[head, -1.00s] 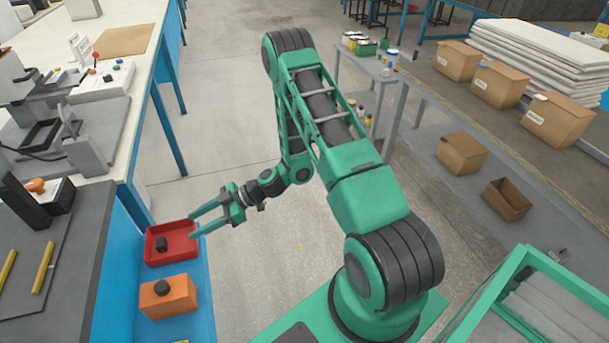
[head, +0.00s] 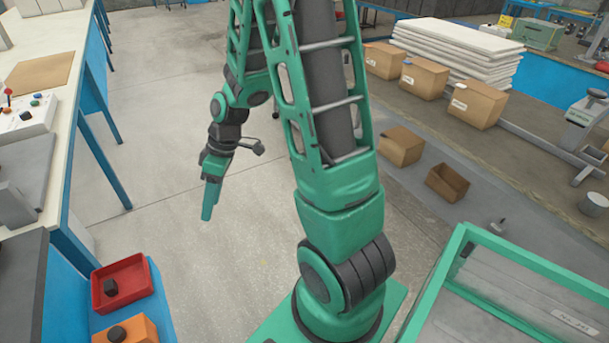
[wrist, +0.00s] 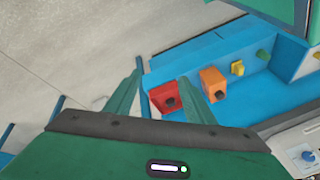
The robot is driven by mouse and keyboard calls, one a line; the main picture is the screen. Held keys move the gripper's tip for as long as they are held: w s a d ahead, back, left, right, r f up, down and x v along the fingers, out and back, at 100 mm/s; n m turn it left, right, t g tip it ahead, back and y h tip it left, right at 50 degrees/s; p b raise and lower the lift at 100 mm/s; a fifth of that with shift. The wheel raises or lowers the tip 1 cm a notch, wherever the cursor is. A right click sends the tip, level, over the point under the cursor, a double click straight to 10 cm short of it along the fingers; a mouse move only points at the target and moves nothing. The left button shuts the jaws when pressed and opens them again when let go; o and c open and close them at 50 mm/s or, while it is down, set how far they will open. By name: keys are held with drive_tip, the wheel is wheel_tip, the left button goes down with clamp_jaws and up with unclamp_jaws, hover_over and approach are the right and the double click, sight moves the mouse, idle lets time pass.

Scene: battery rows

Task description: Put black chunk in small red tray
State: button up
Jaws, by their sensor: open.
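The small red tray (head: 138,271) stands on a blue ledge at the lower left of the head view. A black chunk (head: 110,287) lies inside it, by its left side. The tray (wrist: 158,90) and this chunk (wrist: 170,102) also show in the wrist view, the tray partly behind a finger. A second black chunk (head: 117,334) sits on an orange box (head: 140,326) beside the tray. My gripper (head: 211,205) is open and empty, pointing down over the floor, clear of the tray. Its spread fingers (wrist: 162,74) show in the wrist view.
A long workbench (head: 75,80) with blue legs runs along the left. Cardboard boxes (head: 423,78) stand on a bench at the right, with more on its lower shelf. A green-framed bin (head: 500,285) is at the lower right. The grey floor (head: 150,150) around my gripper is clear.

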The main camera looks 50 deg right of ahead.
drive_tip(key=s+d+r+m+h, duration=0.1)
drive_tip(key=s+d+r+m, duration=0.2)
drive_tip(key=s, duration=0.4)
drive_tip(key=s+d+r+m+h, duration=0.1)
drive_tip(key=s+d+r+m, duration=0.3)
drive_tip(key=s+r+m, duration=0.2)
drive_tip(key=s+d+r+m+g+h, duration=0.1)
drive_tip(key=s+d+r+m, duration=0.3)
drive_tip(key=s, duration=0.6)
drive_tip(key=shift+r+m+h, duration=0.4)
drive_tip(key=shift+h, duration=0.1)
